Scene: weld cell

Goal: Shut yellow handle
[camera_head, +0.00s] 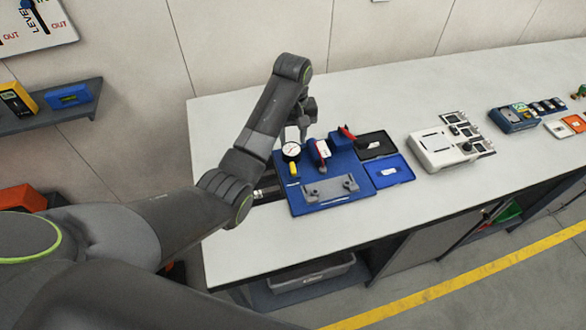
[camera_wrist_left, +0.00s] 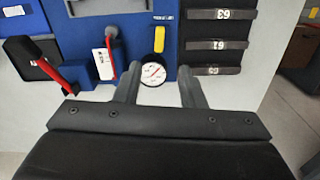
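The yellow handle (camera_head: 293,169) is on the blue fixture board (camera_head: 330,206), just in front of a round white dial gauge (camera_head: 291,149). In the left wrist view the yellow handle (camera_wrist_left: 159,38) stands lengthwise above the gauge (camera_wrist_left: 153,70), with a small label beyond it. My left gripper (camera_head: 303,132) is above the board's back left part. In its wrist view the two fingers (camera_wrist_left: 159,69) are apart on either side of the gauge, with nothing held. The yellow handle lies beyond the fingertips. My right gripper is not in view.
Red-handled clamps (camera_head: 323,149) (camera_head: 347,133) stand right of the gauge. A grey bracket (camera_head: 330,188) is on the board's front. Black and blue trays (camera_head: 389,171) lie to the right, then a white device (camera_head: 441,148). Bare table lies in front.

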